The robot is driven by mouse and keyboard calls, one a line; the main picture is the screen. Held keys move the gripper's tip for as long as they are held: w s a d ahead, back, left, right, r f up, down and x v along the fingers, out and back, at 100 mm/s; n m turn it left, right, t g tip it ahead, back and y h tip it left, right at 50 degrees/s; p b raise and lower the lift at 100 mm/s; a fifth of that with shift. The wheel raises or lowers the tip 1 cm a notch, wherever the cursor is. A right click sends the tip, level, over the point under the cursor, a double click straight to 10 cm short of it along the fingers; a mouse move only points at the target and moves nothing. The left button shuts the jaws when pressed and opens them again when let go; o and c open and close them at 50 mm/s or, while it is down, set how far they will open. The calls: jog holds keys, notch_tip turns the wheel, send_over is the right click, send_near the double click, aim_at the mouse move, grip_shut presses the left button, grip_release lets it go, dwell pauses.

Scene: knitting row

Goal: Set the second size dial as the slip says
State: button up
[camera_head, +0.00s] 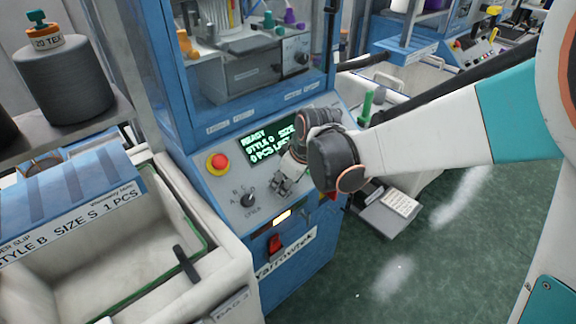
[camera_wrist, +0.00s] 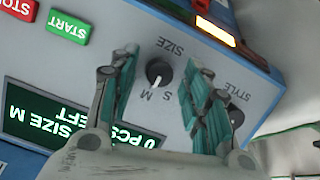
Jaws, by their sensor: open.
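The size dial (camera_wrist: 158,73) is a small dark round knob on the pale panel, with S and M printed beside it. Its white mark appears to point toward M. My gripper (camera_wrist: 161,66) is open, with one teal-padded finger on each side of the dial and visible gaps to it. In the head view my gripper (camera_head: 283,184) hovers at the panel and hides the dial. The display (camera_wrist: 75,125) reads SIZE M and 0 PCS LEFT. The slip (camera_head: 70,222), at left, reads STYLE B, SIZE S, 1 PCS.
The style dial (camera_head: 247,200) is left of my gripper; in the wrist view it (camera_wrist: 236,116) sits behind the right finger. A red emergency button (camera_head: 217,164) and a red switch (camera_head: 275,243) are nearby. A green START button (camera_wrist: 68,27) lies upper left.

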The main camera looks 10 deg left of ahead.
grip_shut()
jog(key=shift+m, duration=0.3)
jog(key=m, duration=0.3)
jog(key=shift+w+d+g+y, duration=0.1)
jog(key=shift+d+g+y, duration=0.05)
jog(key=shift+g+y, duration=0.2)
jog(key=m+y, duration=0.1)
jog(key=m, duration=0.3)
jog(key=shift+g, duration=0.25)
jog(key=shift+d+m, duration=0.1)
jog(key=shift+m, duration=0.3)
